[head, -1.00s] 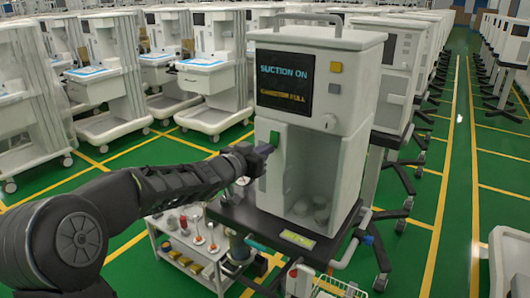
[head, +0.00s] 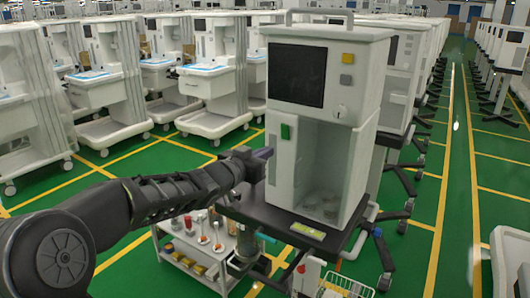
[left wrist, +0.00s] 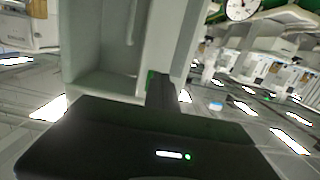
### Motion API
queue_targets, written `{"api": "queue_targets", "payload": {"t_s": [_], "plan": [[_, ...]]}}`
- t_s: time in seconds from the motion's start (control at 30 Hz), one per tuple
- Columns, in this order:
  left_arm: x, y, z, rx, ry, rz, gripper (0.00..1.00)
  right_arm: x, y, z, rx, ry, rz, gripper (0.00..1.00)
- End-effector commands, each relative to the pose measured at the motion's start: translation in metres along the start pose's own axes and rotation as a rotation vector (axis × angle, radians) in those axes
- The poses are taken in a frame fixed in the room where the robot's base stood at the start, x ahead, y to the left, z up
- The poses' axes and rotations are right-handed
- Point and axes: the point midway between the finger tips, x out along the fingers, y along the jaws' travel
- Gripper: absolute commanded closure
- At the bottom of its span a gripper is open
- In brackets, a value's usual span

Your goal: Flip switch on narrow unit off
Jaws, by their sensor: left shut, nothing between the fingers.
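The narrow unit (head: 300,175) is a tall white box with a top handle, standing on a dark stand top (head: 262,207). Its screen (head: 297,75) is dark and shows no text. The green switch (head: 286,131) is on its front at the left, below the screen. My left gripper (head: 264,153) is shut and empty, just left of and a little below the switch. In the left wrist view, the dark fingers (left wrist: 162,92) point at the unit's white front (left wrist: 103,85); a bit of green (left wrist: 151,78) shows beside the tips. Contact cannot be told. My right gripper is out of view.
A small white trolley (head: 190,262) with bottles stands below my left arm. A wire basket (head: 345,287) is at the bottom front. Rows of white carts (head: 212,85) fill the back left. More units on wheeled stands (head: 400,80) are behind right. A green aisle (head: 460,160) lies clear at right.

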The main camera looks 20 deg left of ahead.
Motion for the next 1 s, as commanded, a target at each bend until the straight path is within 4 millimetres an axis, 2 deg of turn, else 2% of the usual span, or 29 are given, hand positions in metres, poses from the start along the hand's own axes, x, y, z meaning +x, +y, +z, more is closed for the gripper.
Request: {"api": "queue_targets", "payload": {"t_s": [0.3,0.43,0.6,1.0], "plan": [[-0.057,0.0,0.014,0.001,0.001,-0.001,1.0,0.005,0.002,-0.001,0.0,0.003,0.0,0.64],[-0.073,0.0,0.019,0.002,0.001,0.0,1.0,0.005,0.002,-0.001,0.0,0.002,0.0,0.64],[-0.082,0.0,0.021,0.0,0.001,0.0,1.0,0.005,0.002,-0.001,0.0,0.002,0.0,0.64],[-0.082,0.001,0.021,0.0,0.0,0.001,1.0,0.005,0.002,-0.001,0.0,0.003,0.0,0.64]]}}
